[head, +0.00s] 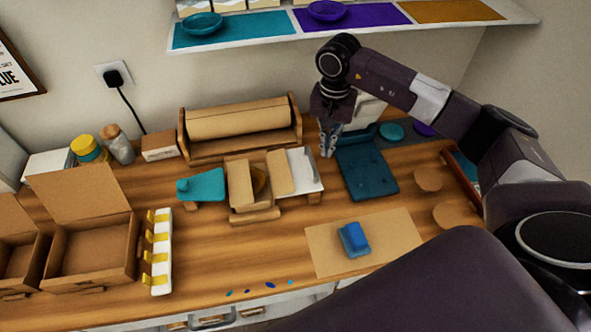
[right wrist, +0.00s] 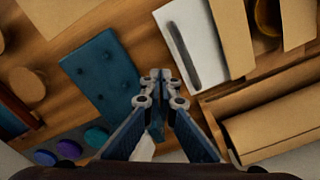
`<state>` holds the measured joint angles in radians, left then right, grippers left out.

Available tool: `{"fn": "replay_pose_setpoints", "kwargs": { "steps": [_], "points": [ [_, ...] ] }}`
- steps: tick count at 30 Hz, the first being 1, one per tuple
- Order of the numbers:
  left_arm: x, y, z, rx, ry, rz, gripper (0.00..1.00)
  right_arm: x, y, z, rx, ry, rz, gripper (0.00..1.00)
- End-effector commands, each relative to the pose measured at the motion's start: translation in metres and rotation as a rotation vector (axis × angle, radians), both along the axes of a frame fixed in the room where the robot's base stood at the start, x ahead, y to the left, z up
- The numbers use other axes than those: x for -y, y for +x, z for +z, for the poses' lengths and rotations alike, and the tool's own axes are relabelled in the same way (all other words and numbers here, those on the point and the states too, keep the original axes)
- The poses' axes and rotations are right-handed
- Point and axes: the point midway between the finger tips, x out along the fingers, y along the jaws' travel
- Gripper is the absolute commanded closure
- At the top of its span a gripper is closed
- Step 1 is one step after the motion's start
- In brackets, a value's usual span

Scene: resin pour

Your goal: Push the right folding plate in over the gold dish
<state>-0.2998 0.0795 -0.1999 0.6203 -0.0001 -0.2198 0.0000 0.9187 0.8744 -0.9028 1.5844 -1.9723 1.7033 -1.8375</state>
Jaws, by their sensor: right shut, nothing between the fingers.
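The gold dish (head: 260,183) sits between two tan plates and is partly covered from above in the head view. It also shows at the top of the right wrist view (right wrist: 267,16). The right folding plate (head: 281,172) is a tan panel just right of the dish, beside a white panel (head: 307,168) with a dark bar. The left tan plate (head: 239,184) is on the dish's other side. My right gripper (head: 328,146) is shut and empty, behind and right of the white panel, apart from the plate. My left gripper is out of view.
A dark teal dimpled mat (head: 366,173) lies to the right of the white panel. A wooden holder with a tan roll (head: 237,119) stands behind the plates. A teal piece (head: 203,184) is left of them. A blue block (head: 353,238) sits on a tan sheet in front.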

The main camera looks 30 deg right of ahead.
Motion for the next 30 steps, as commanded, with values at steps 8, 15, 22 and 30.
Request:
{"fn": "replay_pose_setpoints", "kwargs": {
  "steps": [8,15,22,30],
  "points": [
    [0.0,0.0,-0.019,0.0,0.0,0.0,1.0,0.0,0.0,-0.02,0.001,0.001,-0.001,1.0],
    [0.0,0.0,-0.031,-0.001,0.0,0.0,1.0,0.0,0.0,-0.033,0.0,0.0,-0.001,1.0],
    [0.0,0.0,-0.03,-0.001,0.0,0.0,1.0,0.0,0.0,-0.033,0.0,0.0,-0.001,1.0],
    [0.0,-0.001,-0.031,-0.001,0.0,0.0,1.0,-0.007,0.002,-0.033,0.001,0.001,0.0,1.0]
  ]
}}
